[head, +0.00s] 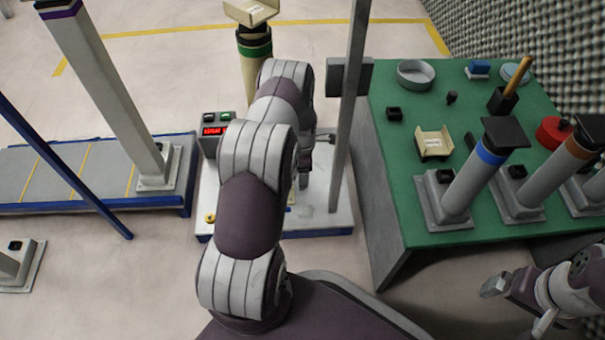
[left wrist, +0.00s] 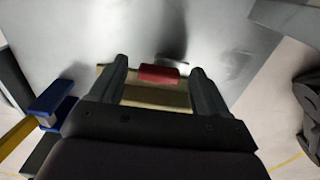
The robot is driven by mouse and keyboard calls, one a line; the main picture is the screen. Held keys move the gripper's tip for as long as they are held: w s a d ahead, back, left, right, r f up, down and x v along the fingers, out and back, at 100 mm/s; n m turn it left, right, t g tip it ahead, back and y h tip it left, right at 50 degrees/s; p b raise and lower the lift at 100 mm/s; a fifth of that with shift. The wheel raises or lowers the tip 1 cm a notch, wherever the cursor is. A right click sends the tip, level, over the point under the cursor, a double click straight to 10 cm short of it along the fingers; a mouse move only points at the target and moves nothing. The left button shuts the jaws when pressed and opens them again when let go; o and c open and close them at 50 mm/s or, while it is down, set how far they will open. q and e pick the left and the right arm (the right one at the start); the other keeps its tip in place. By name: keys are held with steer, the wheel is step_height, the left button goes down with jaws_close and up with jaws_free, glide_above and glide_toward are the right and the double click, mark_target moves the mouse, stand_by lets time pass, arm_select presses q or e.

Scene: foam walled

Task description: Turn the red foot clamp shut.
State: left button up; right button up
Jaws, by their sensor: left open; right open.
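The red foot clamp (left wrist: 158,75) shows in the left wrist view as a small red block at a tan strip (left wrist: 155,96). My left gripper (left wrist: 158,68) is open, with one finger on each side of the red block; I cannot tell whether they touch it. In the head view my left arm covers the clamp and most of the left gripper, over the pale base plate (head: 335,215). My right gripper (head: 516,304) is open and empty at the lower right, in front of the green table.
A grey upright post (head: 350,100) stands close to the right of my left arm. A box with a red display (head: 213,131) is to its left. The green table (head: 400,185) holds several posts and small parts. A blue-edged conveyor (head: 70,180) lies at left.

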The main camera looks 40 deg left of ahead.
arm_select(q)
steer(key=c, duration=1.1)
steer(key=shift+o, duration=0.2)
steer(key=shift+r+m+p, duration=0.2)
steer(key=shift+m+p, duration=1)
steer(key=m+p, duration=0.2)
steer(key=m, duration=0.2)
steer(key=shift+s+d+p, duration=0.1)
steer(key=shift+s+p, duration=0.05)
steer(key=shift+p, duration=0.15)
steer(key=m+p, duration=0.1)
steer(key=m, duration=0.4)
steer(key=shift+f+p, duration=0.1)
steer(key=shift+p, duration=0.2)
steer(key=m+p, duration=0.1)
steer(key=m, duration=0.3)
steer(key=shift+s+m, duration=0.15)
steer(key=shift+m, duration=0.25)
steer(key=shift+f, duration=0.1)
